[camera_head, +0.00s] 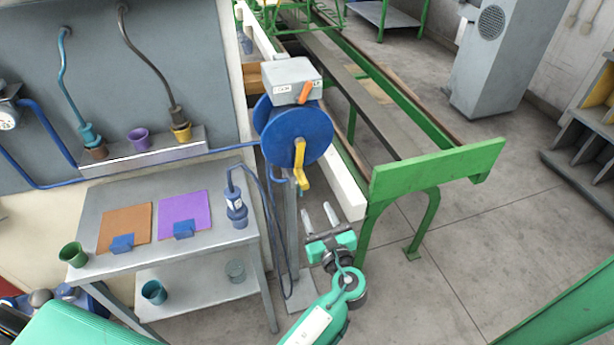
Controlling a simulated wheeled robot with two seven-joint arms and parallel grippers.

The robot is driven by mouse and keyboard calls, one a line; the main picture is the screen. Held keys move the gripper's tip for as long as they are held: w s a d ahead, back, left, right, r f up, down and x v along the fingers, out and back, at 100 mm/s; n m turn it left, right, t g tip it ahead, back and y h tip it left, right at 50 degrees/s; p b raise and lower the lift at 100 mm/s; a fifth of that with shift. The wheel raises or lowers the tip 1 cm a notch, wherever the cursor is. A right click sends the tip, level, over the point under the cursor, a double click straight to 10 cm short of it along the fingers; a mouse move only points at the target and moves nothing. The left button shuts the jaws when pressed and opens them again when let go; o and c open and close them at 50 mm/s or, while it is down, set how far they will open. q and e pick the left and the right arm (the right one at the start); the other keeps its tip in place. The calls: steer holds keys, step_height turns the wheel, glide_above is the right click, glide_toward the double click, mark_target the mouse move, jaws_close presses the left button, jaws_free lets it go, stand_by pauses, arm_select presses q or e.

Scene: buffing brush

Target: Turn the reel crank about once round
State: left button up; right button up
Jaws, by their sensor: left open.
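The blue reel (290,130) stands on a grey post just left of the green frame. Its yellow crank (300,160) is on the front of the reel and hangs downward, its lower end bent toward me. My right gripper is not in view.
A grey table (205,250) at left holds an orange sheet, a purple sheet, cups and a blue tool (236,205) with a hanging hose. A green frame (440,170) stands close right of the gripper. Open floor (480,250) lies to the right.

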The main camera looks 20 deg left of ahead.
mark_target(301, 179)
arm_select(q)
steer(key=p+x, duration=0.3)
steer(key=x, duration=0.9)
steer(key=shift+a, duration=0.1)
steer(key=shift+w+a+f+p, duration=0.1)
steer(key=shift+w+a+p, duration=0.25)
steer(key=shift+w, duration=0.2)
jaws_close()
